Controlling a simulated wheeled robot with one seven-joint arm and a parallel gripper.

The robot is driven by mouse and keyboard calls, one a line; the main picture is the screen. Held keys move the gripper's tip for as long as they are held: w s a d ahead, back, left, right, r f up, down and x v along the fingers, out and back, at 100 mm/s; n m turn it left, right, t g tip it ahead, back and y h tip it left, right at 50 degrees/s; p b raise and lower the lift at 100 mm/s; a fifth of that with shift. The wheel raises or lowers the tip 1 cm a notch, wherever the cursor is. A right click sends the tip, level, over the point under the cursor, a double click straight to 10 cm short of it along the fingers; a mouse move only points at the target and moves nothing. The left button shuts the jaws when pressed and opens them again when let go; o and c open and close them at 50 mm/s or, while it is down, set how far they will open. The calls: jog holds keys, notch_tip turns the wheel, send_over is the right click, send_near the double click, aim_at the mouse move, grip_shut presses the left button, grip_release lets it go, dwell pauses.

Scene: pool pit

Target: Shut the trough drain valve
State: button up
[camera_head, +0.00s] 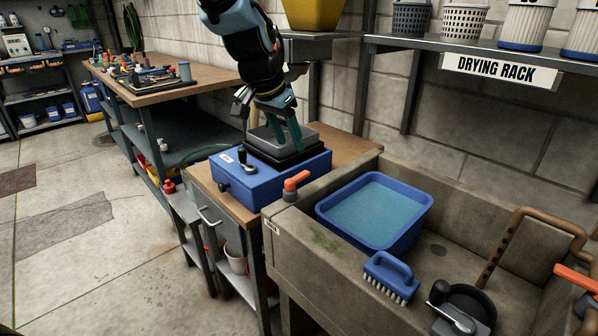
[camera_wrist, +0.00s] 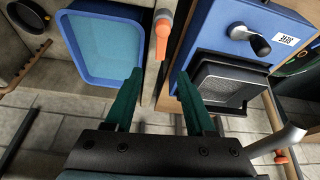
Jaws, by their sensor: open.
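My gripper (camera_head: 284,138) is open and empty, with teal fingers pointing down at the grey tray on the blue box. It also shows in the wrist view (camera_wrist: 160,88). The fingers are apart from the valve. A second orange handle (camera_head: 577,279) is at the right edge by the brown pipe.
The blue box (camera_head: 268,186) with a black-knobbed lever (camera_head: 245,160) stands left of the valve. A blue basin of water (camera_head: 376,213) and a blue brush (camera_head: 390,277) are at the trough. A shelf labelled DRYING RACK (camera_head: 500,68) hangs above. Floor at left is free.

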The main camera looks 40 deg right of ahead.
aim_at(301, 174)
jog(key=p+x, duration=0.1)
jog(key=x, duration=0.9)
jog(key=shift+f, duration=0.15)
grip_shut()
jog(key=shift+a, duration=0.1)
